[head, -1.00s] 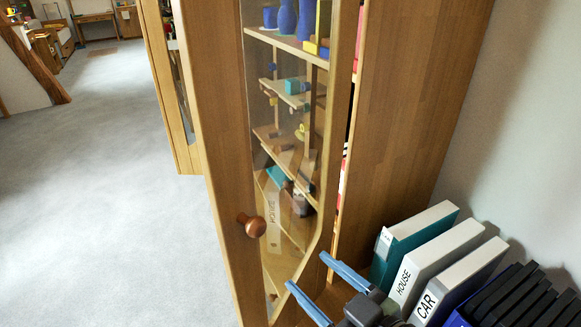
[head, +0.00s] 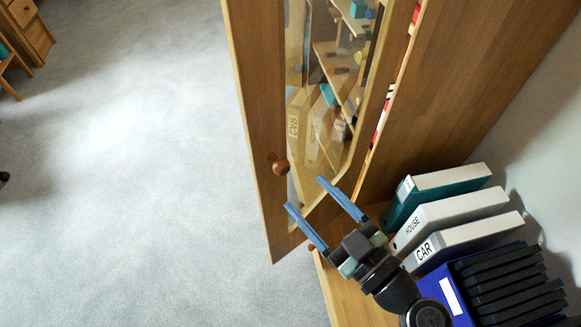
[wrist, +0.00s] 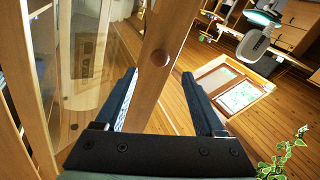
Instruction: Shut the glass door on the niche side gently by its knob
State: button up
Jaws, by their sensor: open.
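The glass door (head: 262,110) stands open, swung out from the cabinet. It has a wooden frame around a clear pane (head: 318,95). Its round brown knob (head: 281,167) sits on the outer stile, low on the door. My gripper (head: 305,194) is open and empty, just below and right of the knob in the head view, with its fingers pointing up-left toward it.
Binders (head: 455,210) labelled HOUSE and CAR stand on a wooden surface right of my gripper. A blue box with black items (head: 500,285) is beside them. Shelves with small objects show through the glass. Grey carpet (head: 150,200) left of the door is clear.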

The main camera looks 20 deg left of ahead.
aim_at(285, 171)
jog(key=p+x, duration=0.1)
jog(key=x, duration=0.5)
jog(key=shift+w+a, duration=0.1)
jog(key=shift+w, duration=0.05)
jog(key=shift+c, duration=0.2)
grip_shut()
dwell(1.1)
